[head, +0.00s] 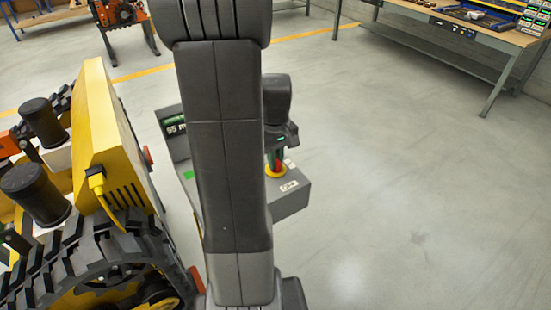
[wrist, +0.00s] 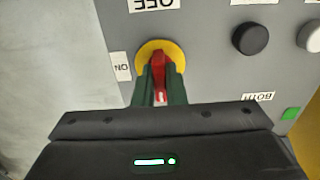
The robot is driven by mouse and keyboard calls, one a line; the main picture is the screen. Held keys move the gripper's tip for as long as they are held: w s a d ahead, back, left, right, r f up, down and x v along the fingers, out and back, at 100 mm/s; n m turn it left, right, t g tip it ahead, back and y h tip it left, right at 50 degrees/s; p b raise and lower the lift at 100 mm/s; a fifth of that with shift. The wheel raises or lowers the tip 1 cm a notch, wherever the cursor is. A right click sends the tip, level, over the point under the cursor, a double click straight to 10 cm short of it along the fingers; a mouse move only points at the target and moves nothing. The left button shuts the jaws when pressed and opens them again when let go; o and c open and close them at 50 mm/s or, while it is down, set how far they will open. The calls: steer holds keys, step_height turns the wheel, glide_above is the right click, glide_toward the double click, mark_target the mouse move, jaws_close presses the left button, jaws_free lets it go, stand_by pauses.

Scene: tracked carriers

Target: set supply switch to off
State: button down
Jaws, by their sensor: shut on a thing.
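The supply switch has a red handle (wrist: 158,62) on a round yellow plate (wrist: 146,49), set in a grey panel (wrist: 205,30). An OFF label (wrist: 151,5) is beyond it at the top edge, and an ON label (wrist: 122,67) is to its left. My gripper (wrist: 160,84) has its green fingers shut on the red handle, one on each side. In the head view my gripper (head: 280,158) is at the yellow plate, partly hidden behind my arm.
A black knob (wrist: 250,38), a white button (wrist: 310,38) and a green square (wrist: 291,113) are on the same panel. A tracked carrier with a yellow box (head: 104,140) stands close on the left. Open floor (head: 400,180) lies to the right, with a workbench (head: 460,30) behind.

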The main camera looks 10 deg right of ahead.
stand_by(0.3)
steer(key=c, duration=1.5)
jaws_free()
step_height(320, 180, up, 14)
steer(key=shift+f, duration=0.1)
step_height(320, 180, down, 14)
steer(key=shift+r, duration=0.1)
